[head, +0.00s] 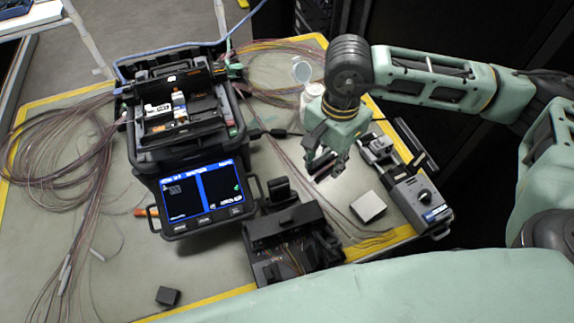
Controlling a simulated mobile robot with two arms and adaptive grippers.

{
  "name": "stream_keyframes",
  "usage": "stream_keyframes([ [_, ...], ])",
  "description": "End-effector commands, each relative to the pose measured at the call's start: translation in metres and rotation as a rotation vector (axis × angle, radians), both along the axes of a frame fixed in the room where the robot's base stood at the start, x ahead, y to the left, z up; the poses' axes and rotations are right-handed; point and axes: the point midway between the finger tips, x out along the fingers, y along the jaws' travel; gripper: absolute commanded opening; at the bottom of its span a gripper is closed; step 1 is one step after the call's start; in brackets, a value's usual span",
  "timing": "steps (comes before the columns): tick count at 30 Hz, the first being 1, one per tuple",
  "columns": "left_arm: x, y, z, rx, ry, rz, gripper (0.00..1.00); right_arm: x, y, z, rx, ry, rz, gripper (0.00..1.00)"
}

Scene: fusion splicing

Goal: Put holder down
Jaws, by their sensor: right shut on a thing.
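My right gripper (325,157) reaches in from the upper right and points down over the right part of the table. It is shut on a small dark piece, likely the holder (324,167), which shows just below the fingertips. The fingers hide part of it, and I cannot tell whether it touches the table. My left gripper is not in view.
The fusion splicer (180,140) with its lit screen (202,192) stands left of centre. A black tray unit (290,240), a silver-topped box (368,206) and a grey tool (420,195) surround the gripper. A black block (167,296) lies front left. Loose fibres (60,160) cover the left side.

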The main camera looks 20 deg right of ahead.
Motion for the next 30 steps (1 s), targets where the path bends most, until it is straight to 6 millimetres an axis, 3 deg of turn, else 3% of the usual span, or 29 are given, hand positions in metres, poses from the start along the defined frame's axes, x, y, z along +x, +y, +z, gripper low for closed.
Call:
stream_keyframes([
  [3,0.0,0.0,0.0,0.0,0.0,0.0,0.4,0.004,-0.005,-0.009,-0.002,0.0,-0.192,0.03],
  [9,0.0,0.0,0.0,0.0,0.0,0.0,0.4,0.008,-0.009,-0.016,-0.005,-0.002,-0.371,0.03],
  [22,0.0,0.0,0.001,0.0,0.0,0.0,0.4,0.011,-0.008,-0.018,-0.005,-0.002,-0.403,0.03],
  [30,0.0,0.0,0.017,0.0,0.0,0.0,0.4,0.05,0.016,-0.043,-0.006,0.0,-0.4,0.03],
])
